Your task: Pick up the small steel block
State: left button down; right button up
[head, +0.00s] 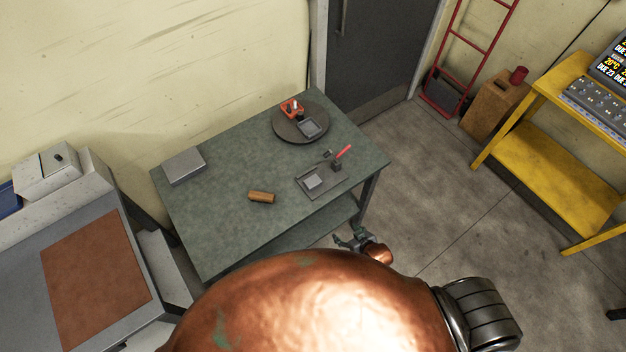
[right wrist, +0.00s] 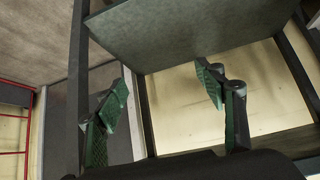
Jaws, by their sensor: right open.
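A small light-grey block (head: 313,182), which looks like the small steel block, lies on a dark flat tray (head: 332,188) near the right front part of the green-topped table (head: 225,215). My right gripper (head: 346,240) is beyond the table's front right edge, apart from the block and seemingly lower than the top. In the right wrist view the right gripper (right wrist: 165,86) shows two green-padded fingers spread wide with nothing between them. The block does not show there. My left gripper is not in view.
A small dark block with a red stick (head: 342,153) stands at the tray's far edge. A wooden cylinder (head: 262,197), a grey box (head: 184,165) and a round turntable (head: 288,129) holding an orange item share the tabletop. A table leg (right wrist: 77,90) is close in the wrist view.

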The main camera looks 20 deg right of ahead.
jog(key=t+y+p, duration=0.1)
jog(key=t, duration=0.1)
send_near(312, 180)
jog(key=shift+n, duration=0.4)
jog(key=s+d+f, duration=0.1)
jog(key=f, duration=0.1)
jog(key=s+d+f, duration=0.1)
jog(key=f, duration=0.2)
jog(key=s+d+f, duration=0.1)
jog(key=f, duration=0.1)
jog(key=shift+s+d+f, duration=0.2)
jog(key=shift+s+f, duration=0.05)
jog(key=w+a+r+t, duration=0.1)
jog(key=r, duration=0.1)
jog(key=w+a+r+t+y, duration=0.1)
jog(key=w, duration=0.1)
jog(key=shift+w+a+r+n+y, duration=0.25)
jog(key=shift+a+r+n+y, duration=0.05)
jog(key=shift+a+r, duration=0.05)
jog(key=shift+w+a+r, duration=0.1)
jog(key=shift+w+a, duration=0.2)
jog(key=shift+w, duration=0.35)
jog(key=x, duration=0.7)
jog(key=shift+r+p, duration=0.15)
jog(key=shift+p, duration=0.15)
jog(key=c, duration=1.6)
jog(key=shift+r, duration=0.15)
jog(key=shift+c, duration=0.7)
